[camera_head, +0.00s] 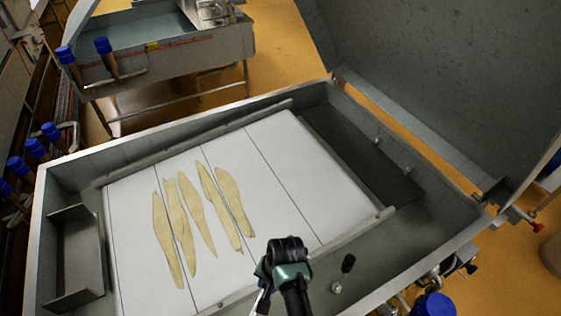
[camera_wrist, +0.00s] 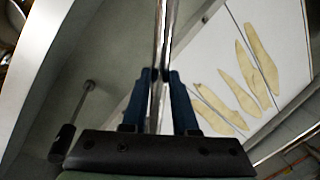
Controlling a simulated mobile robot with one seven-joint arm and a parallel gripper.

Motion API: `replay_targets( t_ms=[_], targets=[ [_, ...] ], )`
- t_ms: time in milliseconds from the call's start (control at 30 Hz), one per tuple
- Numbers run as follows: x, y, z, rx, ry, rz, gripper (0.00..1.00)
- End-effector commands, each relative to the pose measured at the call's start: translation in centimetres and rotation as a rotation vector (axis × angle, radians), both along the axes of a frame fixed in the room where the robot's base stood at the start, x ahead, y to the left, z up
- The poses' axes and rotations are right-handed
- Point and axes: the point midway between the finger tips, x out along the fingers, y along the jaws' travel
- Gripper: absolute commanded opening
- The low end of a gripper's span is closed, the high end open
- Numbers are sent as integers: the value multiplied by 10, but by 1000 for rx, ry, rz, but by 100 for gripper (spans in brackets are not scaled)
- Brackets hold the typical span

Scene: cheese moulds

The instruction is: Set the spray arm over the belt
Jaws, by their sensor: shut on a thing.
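The white belt (camera_head: 300,175) lies inside a grey metal trough, with several long pale yellow pieces (camera_head: 206,218) on its left half. In the wrist view, the two blue fingers of my gripper (camera_wrist: 160,78) are shut on a shiny metal tube, which I take for the spray arm (camera_wrist: 163,35). The tube runs up and out of the top of that view. The belt (camera_wrist: 283,22) shows to the right of it. In the head view, my dark wrist is at the bottom centre, near the belt's front edge; fingertips and tube cannot be made out there.
A black-knobbed lever (camera_wrist: 62,140) stands left of my fingers in the wrist view. Another metal basin (camera_head: 160,60) stands behind. Blue-capped fittings (camera_head: 36,148) line the left.

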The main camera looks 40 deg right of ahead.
Motion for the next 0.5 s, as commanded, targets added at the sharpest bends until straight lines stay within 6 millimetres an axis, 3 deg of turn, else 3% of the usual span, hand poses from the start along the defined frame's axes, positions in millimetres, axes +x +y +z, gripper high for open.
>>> replay_targets(
  t_ms=[500],
  targets=[
    [56,41,-1,-1,-4,493,0]
  ],
)
